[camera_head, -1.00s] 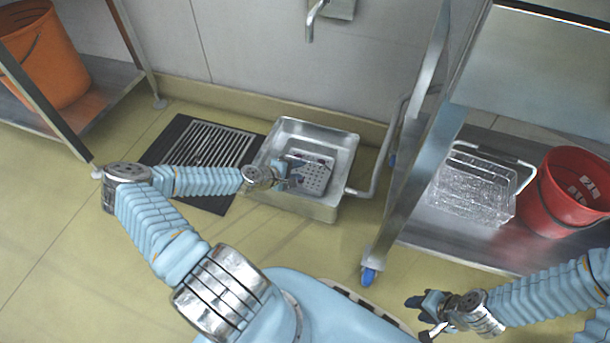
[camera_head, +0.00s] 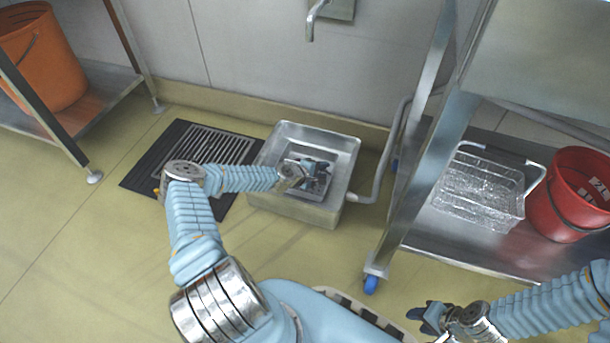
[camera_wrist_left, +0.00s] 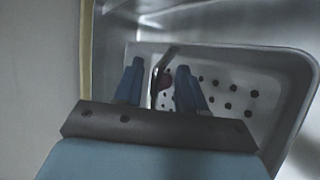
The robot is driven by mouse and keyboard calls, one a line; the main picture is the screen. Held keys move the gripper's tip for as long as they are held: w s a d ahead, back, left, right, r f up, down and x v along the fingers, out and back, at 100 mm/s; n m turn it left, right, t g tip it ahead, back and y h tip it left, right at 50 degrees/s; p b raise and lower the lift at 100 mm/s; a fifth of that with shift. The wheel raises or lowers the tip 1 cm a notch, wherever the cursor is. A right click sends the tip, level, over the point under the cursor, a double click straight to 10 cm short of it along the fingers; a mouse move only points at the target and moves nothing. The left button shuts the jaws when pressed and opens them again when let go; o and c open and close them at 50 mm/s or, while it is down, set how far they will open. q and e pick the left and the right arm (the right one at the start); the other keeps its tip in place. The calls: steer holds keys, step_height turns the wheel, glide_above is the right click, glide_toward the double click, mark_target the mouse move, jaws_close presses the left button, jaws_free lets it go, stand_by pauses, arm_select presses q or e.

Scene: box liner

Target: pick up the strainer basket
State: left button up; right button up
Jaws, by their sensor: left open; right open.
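The strainer basket (camera_head: 322,188) is a grey perforated tray inside the steel basin (camera_head: 347,180) on the floor. My left gripper (camera_head: 318,168) is over it and hides part of it. In the left wrist view the basket (camera_wrist_left: 262,80) shows its holes and rim, and a thin handle-like bar (camera_wrist_left: 164,60) stands between the open fingers of my left gripper (camera_wrist_left: 160,72). I cannot tell whether a finger touches the bar. A small dark red bit (camera_wrist_left: 165,80) shows behind it. My right gripper (camera_head: 420,313) is open and empty at the lower right, far from the basin.
A floor drain grate (camera_head: 190,155) lies left of the basin. A steel rack (camera_head: 450,250) on the right carries a wire basket (camera_head: 480,190) and a red bucket (camera_head: 570,195). A bent pipe (camera_head: 385,165) runs beside the basin. A tap (camera_head: 312,22) is above. An orange bucket (camera_head: 42,60) is far left.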

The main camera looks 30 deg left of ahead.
arm_select(q)
steer(key=shift+w+f, duration=0.15)
steer(key=shift+w, duration=0.05)
jaws_close()
steer(key=shift+r, duration=0.2)
